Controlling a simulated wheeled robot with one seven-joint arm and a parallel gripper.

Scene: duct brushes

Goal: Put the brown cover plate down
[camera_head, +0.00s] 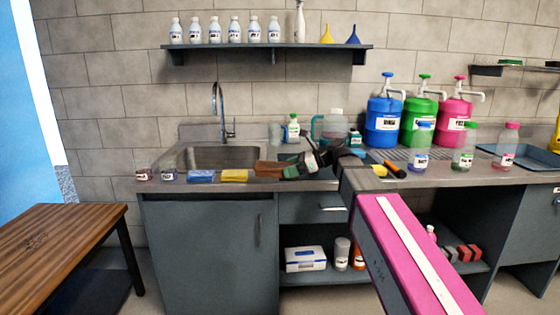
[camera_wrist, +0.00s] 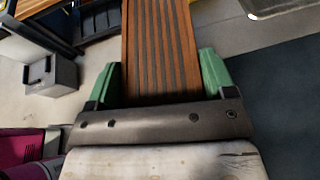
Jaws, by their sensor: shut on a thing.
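My gripper (camera_wrist: 162,78) is shut on the brown cover plate (camera_wrist: 160,40), a slatted plate with dark grooves. In the wrist view the plate lies between the two green fingers and runs out past the top edge of the picture. In the head view my gripper (camera_head: 291,172) is in front of the counter's edge, right of the sink, and the brown cover plate (camera_head: 268,169) sticks out to its left. Part of the plate is hidden by the fingers. I cannot tell whether the plate touches the counter.
Pump canisters (camera_head: 384,120) and bottles stand at the right. A striped wooden table (camera_head: 55,240) at the left has a bare top.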

